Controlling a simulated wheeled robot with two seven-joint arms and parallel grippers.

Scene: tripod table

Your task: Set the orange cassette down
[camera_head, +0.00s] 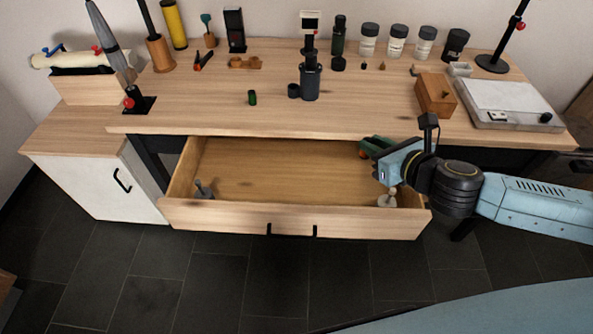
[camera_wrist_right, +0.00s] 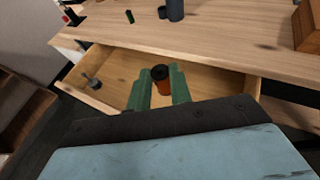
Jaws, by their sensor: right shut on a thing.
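The orange cassette (camera_wrist_right: 162,82), a small orange cylinder with a black top, sits between the green fingers of my right gripper (camera_wrist_right: 160,88) in the right wrist view. The gripper is shut on it. In the head view the right gripper (camera_head: 372,147) is over the right part of the open drawer (camera_head: 270,175), near the table's front edge. The cassette is mostly hidden by the fingers there. I cannot tell its exact height above the drawer floor. My left gripper is not in view.
Grey pieces stand in the drawer's left (camera_head: 204,190) and right (camera_head: 387,199) front corners; the drawer's middle is bare. On the table (camera_head: 200,110) are a small green cylinder (camera_head: 252,97), a dark grey stand (camera_head: 310,82), a wooden box (camera_head: 435,95) and several jars along the back.

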